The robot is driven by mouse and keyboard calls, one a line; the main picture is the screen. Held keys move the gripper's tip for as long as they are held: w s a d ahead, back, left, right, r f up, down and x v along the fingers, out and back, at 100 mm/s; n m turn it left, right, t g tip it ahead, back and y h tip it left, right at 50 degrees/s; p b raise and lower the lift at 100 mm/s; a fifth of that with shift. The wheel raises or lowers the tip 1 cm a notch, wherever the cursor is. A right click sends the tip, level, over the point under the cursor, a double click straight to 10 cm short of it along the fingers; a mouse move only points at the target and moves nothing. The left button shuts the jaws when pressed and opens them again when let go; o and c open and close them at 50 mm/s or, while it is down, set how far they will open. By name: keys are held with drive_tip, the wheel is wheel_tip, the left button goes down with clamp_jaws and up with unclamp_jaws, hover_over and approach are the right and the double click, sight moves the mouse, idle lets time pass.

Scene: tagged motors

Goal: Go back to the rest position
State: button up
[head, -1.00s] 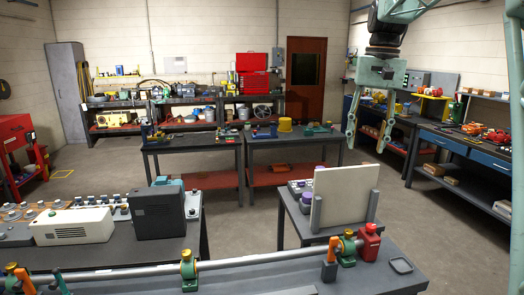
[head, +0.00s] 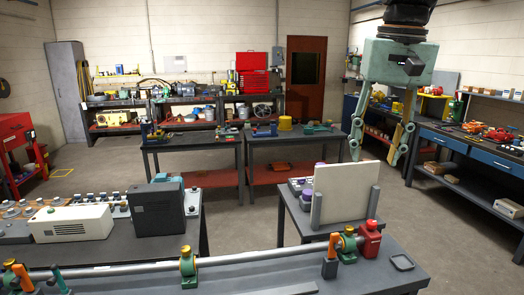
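My gripper (head: 373,160) hangs from the top right of the head view, pointing down. Its pale green body is at the top and its two long fingers are spread apart with nothing between them. It is in the air, up and to the right of the cream panel (head: 344,194), and it hides part of the right-hand benches. The arm above it leaves the frame at the top.
A front bench (head: 235,286) carries a long rail (head: 115,269) with green and orange brackets and a red block (head: 369,240). At left, a dark grey box (head: 157,208) and a white box (head: 72,224) stand on another bench. Open floor (head: 395,215) lies right of the panel.

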drive_tip(key=s+a+f+t+b, duration=0.1)
drive_tip(key=s+f, duration=0.4)
drive_tip(key=s, duration=0.5)
drive_tip(key=s+a+f+n+b, duration=0.1)
drive_tip(key=s+f, duration=0.3)
drive_tip(key=s, duration=0.7)
drive_tip(key=s+a+f+n+t+b, duration=0.1)
drive_tip(key=s+f, duration=0.4)
drive_tip(key=s, duration=0.5)
drive_tip(key=shift+s+a+f+t, duration=0.3)
drive_tip(key=shift+a, duration=0.5)
